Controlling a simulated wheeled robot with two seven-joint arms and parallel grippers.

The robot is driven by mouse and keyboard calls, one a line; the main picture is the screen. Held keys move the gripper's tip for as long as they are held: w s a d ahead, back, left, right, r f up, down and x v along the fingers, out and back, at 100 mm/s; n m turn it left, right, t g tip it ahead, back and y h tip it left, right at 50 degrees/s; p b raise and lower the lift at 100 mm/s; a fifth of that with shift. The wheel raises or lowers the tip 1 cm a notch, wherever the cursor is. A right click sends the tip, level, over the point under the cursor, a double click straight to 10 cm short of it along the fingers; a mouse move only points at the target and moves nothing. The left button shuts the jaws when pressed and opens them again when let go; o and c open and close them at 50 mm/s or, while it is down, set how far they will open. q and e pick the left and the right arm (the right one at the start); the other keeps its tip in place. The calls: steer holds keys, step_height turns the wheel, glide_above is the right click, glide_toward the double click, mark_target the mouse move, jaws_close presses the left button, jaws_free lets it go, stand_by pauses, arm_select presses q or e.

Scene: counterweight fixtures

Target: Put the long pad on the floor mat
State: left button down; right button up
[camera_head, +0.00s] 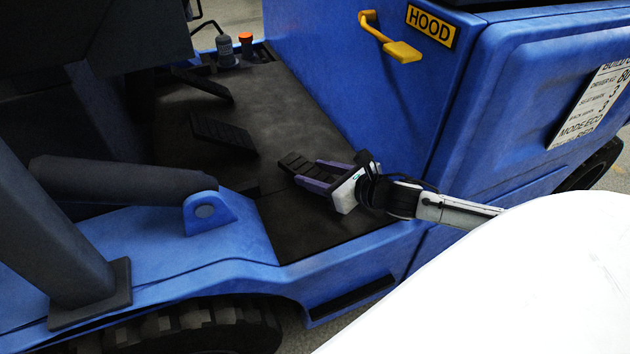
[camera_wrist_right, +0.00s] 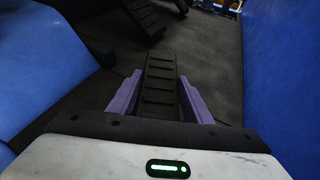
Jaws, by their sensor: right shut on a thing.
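A long black ribbed pad (camera_head: 296,163) is held between the purple fingers of my right gripper (camera_head: 312,178). In the right wrist view the pad (camera_wrist_right: 160,82) points straight ahead from between the two fingers (camera_wrist_right: 160,100). My right gripper is shut on it, and the pad's near end is partly hidden by the gripper. The dark floor mat (camera_head: 300,228) lies in the blue vehicle's footwell, below and around the pad. I cannot tell whether the pad touches the mat. My left gripper is not in view.
Two black pedals, a ribbed one (camera_head: 222,133) and a farther one (camera_head: 203,84), stand beyond the pad. The blue hood wall (camera_head: 350,90) with a yellow latch (camera_head: 400,50) rises at the right. A black cylinder (camera_head: 120,180) lies at the left. An orange-capped item (camera_head: 246,42) is at the back.

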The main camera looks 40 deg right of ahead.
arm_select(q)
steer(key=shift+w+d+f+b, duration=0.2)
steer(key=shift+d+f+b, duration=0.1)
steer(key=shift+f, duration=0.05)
arm_select(e)
steer(key=shift+f, duration=1.2)
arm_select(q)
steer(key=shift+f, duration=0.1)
arm_select(e)
steer(key=shift+f, duration=0.1)
steer(key=o, duration=1.2)
steer(key=shift+c, duration=0.2)
steer(key=shift+s+r, duration=0.2)
steer(key=shift+s, duration=0.15)
steer(key=p+v, duration=0.3)
steer(key=v, duration=0.7)
steer(key=shift+s+r+p, duration=0.1)
steer(key=shift+s+p, duration=0.05)
steer(key=shift+p, duration=0.15)
steer(key=shift+s+d+r, duration=0.1)
steer(key=shift+s+r, duration=0.05)
steer(key=shift+s, duration=0.25)
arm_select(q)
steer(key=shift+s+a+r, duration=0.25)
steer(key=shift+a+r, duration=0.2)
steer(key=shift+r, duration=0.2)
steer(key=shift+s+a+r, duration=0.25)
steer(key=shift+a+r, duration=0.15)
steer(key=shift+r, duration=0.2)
